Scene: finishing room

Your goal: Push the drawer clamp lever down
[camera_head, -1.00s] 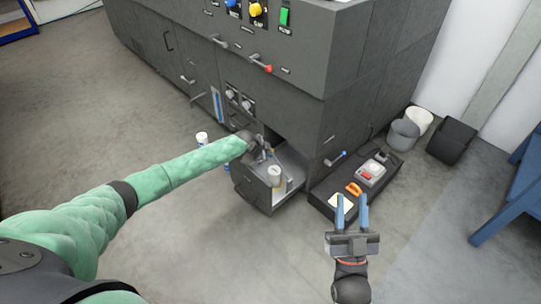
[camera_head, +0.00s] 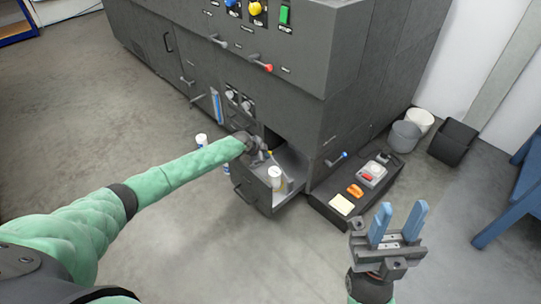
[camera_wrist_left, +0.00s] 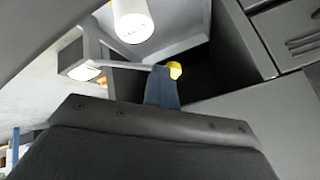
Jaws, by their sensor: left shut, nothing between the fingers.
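The open drawer (camera_head: 250,192) sticks out low from the dark grey machine. A white cylinder (camera_head: 274,178) stands in it, and this also shows in the left wrist view (camera_wrist_left: 132,20). My left gripper (camera_head: 262,153) is at the drawer, beside the cylinder. Its blue fingers (camera_wrist_left: 162,88) are shut with nothing between them. A yellow knob (camera_wrist_left: 175,70), perhaps the clamp lever's end, shows right behind the fingertips; I cannot tell whether they touch. The rest of that lever is hidden. My right gripper (camera_head: 398,225) is open and empty, at the lower right over the floor.
A black tray (camera_head: 325,205) with an orange item and a grey-white device lies right of the drawer. Red-tipped (camera_head: 266,68) and blue-tipped (camera_head: 343,155) handles stick out of the machine. Bins (camera_head: 404,136) stand at the right. The front floor is clear.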

